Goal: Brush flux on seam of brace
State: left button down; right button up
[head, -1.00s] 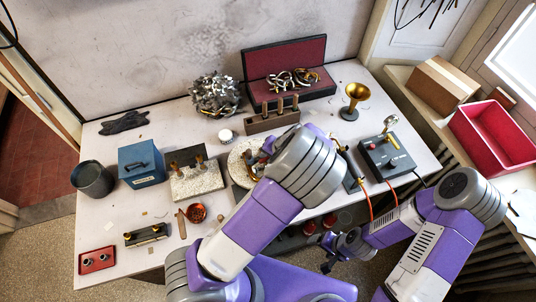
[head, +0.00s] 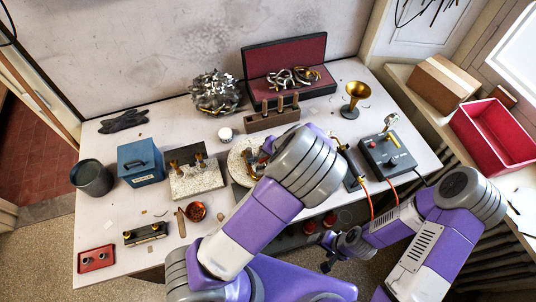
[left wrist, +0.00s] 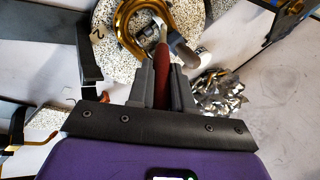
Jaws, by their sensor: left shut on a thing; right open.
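In the left wrist view my left gripper (left wrist: 160,88) is shut on a slim red-handled tool, seemingly the flux brush (left wrist: 161,68). Its pale front end points toward a curved brass tube (left wrist: 126,38) lying on a round speckled plate (left wrist: 106,66). A grey and white fitting (left wrist: 184,50) shows beside the tool; I cannot tell whether it is the brace. Whether the tip touches the seam is unclear. In the head view my left arm covers its gripper and most of the plate (head: 237,166). My right gripper (head: 331,257) is open and empty, in front of the table.
A copper-coloured bowl (head: 196,211) and a white jar (head: 225,134) stand near the plate. A stone block (head: 200,184), a blue box (head: 141,165) and a dark cup (head: 92,178) are left.

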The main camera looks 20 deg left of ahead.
dwell(0.3)
pick_arm(q)
notch_tip(320, 180, up, 9)
jog(key=p, duration=0.7)
dwell(0.4)
